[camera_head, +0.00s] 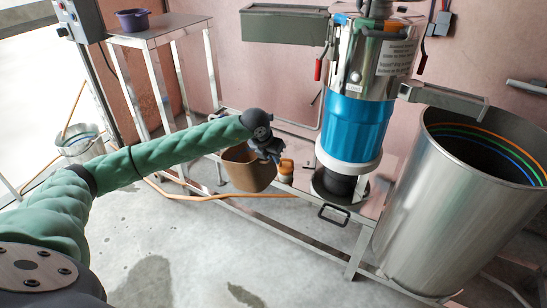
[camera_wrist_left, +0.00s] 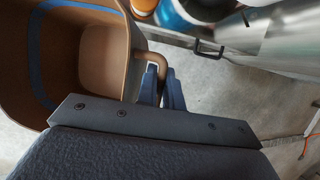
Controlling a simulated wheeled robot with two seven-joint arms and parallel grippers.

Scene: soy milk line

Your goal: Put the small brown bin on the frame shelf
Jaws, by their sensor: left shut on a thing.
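The small brown bin (camera_head: 246,172) hangs roughly upright from my left gripper (camera_head: 268,150), in front of the low steel frame (camera_head: 300,232). The bin (camera_wrist_left: 105,62) shows in the left wrist view, with an empty inside and a blue band. My left gripper (camera_wrist_left: 166,92) is shut on the bin's side handle (camera_wrist_left: 152,60). The bin's underside is hidden, and I cannot tell if it touches the frame. My right gripper is not in view.
A blue and steel machine (camera_head: 355,120) stands on the frame, with an orange item (camera_head: 285,170) beside it. A large steel barrel (camera_head: 450,200) is on the right. A tall steel stand (camera_head: 165,30) holds a purple pot (camera_head: 133,20). A grey bucket (camera_head: 82,146) stands left.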

